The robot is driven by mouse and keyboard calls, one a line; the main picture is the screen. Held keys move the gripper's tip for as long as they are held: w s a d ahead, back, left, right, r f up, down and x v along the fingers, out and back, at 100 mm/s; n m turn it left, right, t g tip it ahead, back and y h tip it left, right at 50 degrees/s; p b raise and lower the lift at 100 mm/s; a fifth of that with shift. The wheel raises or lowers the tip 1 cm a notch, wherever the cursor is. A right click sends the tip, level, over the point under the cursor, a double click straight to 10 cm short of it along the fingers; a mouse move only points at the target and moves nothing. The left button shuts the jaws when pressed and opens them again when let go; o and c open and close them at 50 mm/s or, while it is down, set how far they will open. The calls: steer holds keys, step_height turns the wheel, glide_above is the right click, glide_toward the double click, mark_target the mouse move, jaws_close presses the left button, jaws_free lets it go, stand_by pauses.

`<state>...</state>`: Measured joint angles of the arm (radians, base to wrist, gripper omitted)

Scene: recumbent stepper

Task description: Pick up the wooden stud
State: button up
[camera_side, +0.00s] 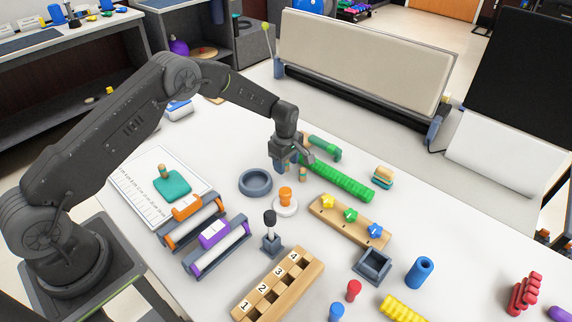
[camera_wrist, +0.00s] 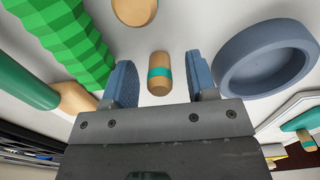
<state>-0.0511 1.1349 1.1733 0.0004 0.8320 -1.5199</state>
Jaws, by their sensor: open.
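The wooden stud (camera_side: 303,174) is a small light-wood cylinder just below my gripper (camera_side: 295,165). In the wrist view the wooden stud (camera_wrist: 159,74) shows a teal band and lies between the two blue-grey fingers of my gripper (camera_wrist: 160,70). The fingers are open, with a gap on both sides of the stud. A similar wooden piece with a teal band (camera_side: 162,170) stands on a teal base (camera_side: 172,187) on the white sheet at the left.
A ribbed green bar (camera_side: 340,178) and a green-handled tool (camera_side: 323,146) lie close beside my gripper. A grey-blue ring dish (camera_side: 256,183) and an orange peg on a white base (camera_side: 286,199) stand nearby. A star board (camera_side: 347,221) lies at the front.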

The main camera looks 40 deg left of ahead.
jaws_close()
stand_by(0.3)
steer(key=shift+r, duration=0.1)
